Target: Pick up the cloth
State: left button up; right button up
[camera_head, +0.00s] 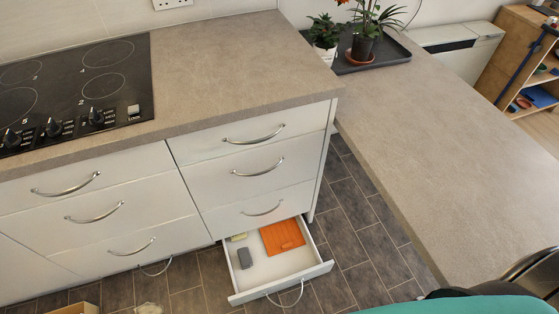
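A flat orange square that looks like the cloth (283,237) lies in the open bottom drawer (305,275), toward its back right corner. A small grey block (245,258) lies in the left part of the drawer, apart from the orange piece. A small pale yellow item (238,237) is at the back left of the drawer, partly hidden by the cabinet front. Neither of my grippers shows in the head view.
The hob (75,92) is on the left counter (230,60). A dark tray (390,57) with potted plants stands at the back. The right counter (450,150) runs beside a tiled floor strip (350,215). A teal surface (470,306) shows at bottom right.

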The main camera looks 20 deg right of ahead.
aim_at(243, 255)
jog(key=k+z, duration=0.2)
jog(key=k, duration=0.4)
jog(key=k+l+z, duration=0.2)
jog(key=k, duration=0.35)
